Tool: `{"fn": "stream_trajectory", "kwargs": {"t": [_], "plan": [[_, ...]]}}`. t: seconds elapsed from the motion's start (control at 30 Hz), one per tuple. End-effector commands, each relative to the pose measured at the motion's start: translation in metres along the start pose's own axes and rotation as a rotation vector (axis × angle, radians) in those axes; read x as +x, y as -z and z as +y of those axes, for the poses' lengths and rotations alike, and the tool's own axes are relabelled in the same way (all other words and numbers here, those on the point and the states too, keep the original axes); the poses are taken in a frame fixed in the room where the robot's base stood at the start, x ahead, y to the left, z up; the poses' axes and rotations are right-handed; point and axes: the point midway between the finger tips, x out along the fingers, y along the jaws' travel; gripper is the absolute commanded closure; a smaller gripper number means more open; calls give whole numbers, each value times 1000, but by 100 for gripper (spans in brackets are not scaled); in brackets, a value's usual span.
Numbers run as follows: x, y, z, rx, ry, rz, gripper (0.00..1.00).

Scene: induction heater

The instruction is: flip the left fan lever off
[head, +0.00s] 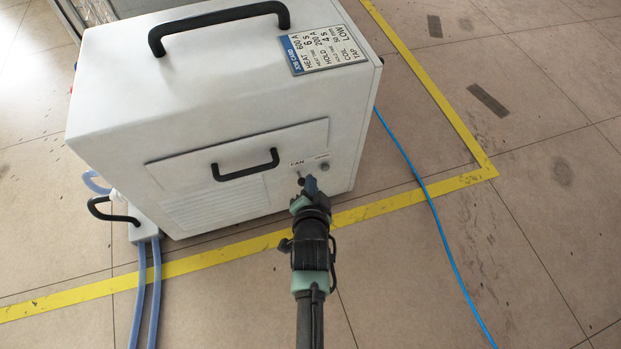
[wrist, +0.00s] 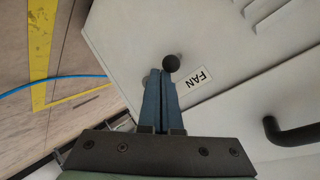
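The fan lever shows in the wrist view as a black ball knob (wrist: 171,62), next to the FAN label (wrist: 201,77) on the white heater panel. In the head view the lever (head: 300,181) is a small dark shape below its FAN label (head: 297,163), partly hidden by my gripper. My gripper (head: 311,183) is at the lower right of the heater's front face. In the wrist view its blue fingers (wrist: 161,73) lie side by side, shut, with nothing seen between them. Their tips are just beside the ball knob; I cannot tell whether they touch it.
The white heater (head: 215,110) has a black front handle (head: 245,165) left of the lever and a round knob (head: 324,166) to the right. A blue cable (head: 430,200) runs over the floor at right. Blue hoses (head: 148,280) hang at left. The floor at right is open.

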Motion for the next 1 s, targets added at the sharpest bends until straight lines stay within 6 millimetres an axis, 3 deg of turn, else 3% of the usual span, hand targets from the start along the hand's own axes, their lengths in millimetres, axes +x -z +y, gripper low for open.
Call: {"fn": "stream_trajectory", "kwargs": {"t": [0.23, 1.0], "plan": [[2, -9, 8, 0, -1, -4, 100], [-5, 3, -2, 0, 0, -2, 100]]}}
